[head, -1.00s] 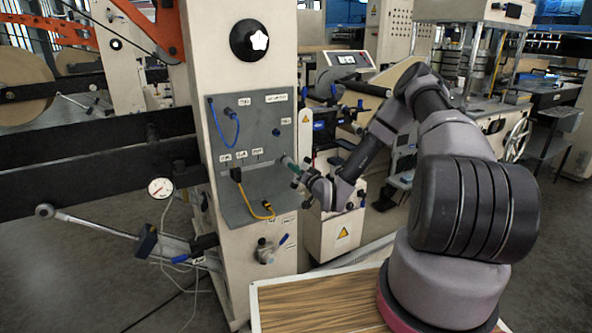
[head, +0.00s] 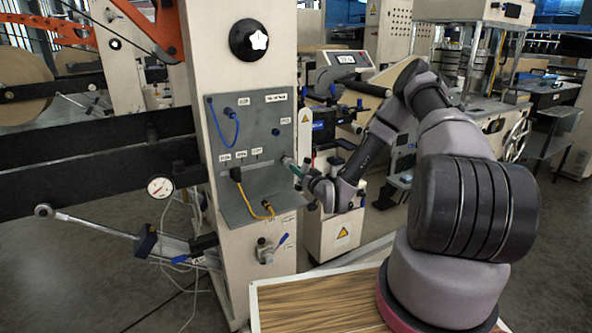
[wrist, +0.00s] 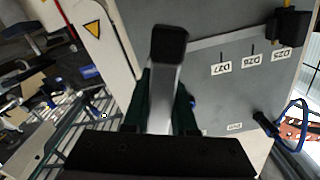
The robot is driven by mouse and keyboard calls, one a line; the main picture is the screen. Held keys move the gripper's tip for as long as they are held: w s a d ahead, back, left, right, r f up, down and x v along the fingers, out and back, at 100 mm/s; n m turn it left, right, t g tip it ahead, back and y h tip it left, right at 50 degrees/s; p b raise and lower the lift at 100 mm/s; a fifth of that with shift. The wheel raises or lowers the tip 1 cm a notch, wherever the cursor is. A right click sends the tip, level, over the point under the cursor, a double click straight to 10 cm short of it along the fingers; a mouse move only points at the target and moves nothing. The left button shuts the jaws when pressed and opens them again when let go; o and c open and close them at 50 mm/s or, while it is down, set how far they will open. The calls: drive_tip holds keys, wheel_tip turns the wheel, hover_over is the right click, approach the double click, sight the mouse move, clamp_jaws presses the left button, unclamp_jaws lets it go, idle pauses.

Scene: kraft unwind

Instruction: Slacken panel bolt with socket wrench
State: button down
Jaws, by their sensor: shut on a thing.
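My gripper (head: 299,171) is at the right edge of the grey panel (head: 262,150) in the head view. Its green fingers are shut on the socket wrench (wrist: 163,95), a metal bar with a black end block, which fills the middle of the wrist view. In the head view a small light part of the wrench (head: 287,161) shows between the fingers and the panel. The panel also shows in the wrist view (wrist: 225,100). I cannot make out the panel bolt; the wrench and gripper may hide it. Contact with a bolt cannot be told.
A blue cable (head: 237,127) and a yellow cable (head: 243,192) hang at the panel's left and lower part. A grey shelf (head: 250,208) juts out below. A valve with a blue handle (head: 268,250) sits lower down. A wooden top (head: 315,305) is in front.

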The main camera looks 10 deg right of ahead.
drive_tip(key=shift+v, duration=1.75)
drive_tip(key=shift+r, duration=0.1)
